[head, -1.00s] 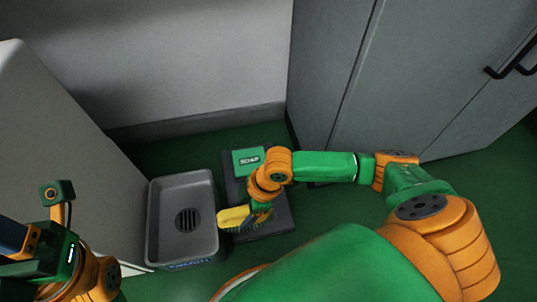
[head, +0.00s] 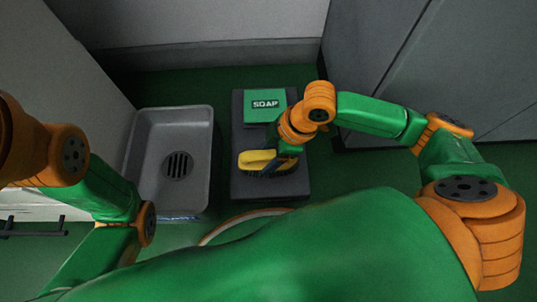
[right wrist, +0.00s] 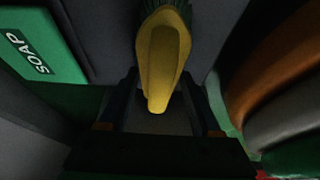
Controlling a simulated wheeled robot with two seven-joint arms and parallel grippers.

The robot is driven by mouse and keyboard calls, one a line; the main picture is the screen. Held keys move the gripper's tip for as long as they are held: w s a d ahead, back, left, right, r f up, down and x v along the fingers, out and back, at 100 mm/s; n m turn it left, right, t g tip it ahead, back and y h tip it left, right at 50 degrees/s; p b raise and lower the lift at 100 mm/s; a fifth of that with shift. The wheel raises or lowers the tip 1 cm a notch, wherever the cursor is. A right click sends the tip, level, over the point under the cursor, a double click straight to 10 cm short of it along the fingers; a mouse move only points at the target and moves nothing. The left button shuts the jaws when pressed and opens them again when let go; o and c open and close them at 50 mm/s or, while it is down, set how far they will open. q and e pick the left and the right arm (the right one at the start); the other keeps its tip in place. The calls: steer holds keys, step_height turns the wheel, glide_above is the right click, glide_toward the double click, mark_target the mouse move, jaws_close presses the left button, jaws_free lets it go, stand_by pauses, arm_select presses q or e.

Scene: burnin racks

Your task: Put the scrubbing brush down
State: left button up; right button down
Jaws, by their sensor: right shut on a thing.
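The scrubbing brush (head: 257,160) has a yellow body and dark bristles that point down. My right gripper (head: 287,151) is shut on it, over the middle of a dark grey slab (head: 255,190) on the floor. I cannot tell whether the bristles touch the slab. In the right wrist view the brush (right wrist: 160,62) points away from my right gripper (right wrist: 161,108), its narrow yellow end between the two dark fingers. My left arm comes in from the left, but its gripper is out of view.
A green block marked SOAP (head: 265,108) lies at the back of the slab; it also shows in the right wrist view (right wrist: 42,52). A grey basin with a drain grate (head: 205,140) stands left of the slab. Grey cabinets (head: 375,60) stand at the right.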

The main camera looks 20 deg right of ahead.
steer(key=shift+f, duration=0.1)
steer(key=shift+c, duration=0.4)
jaws_free()
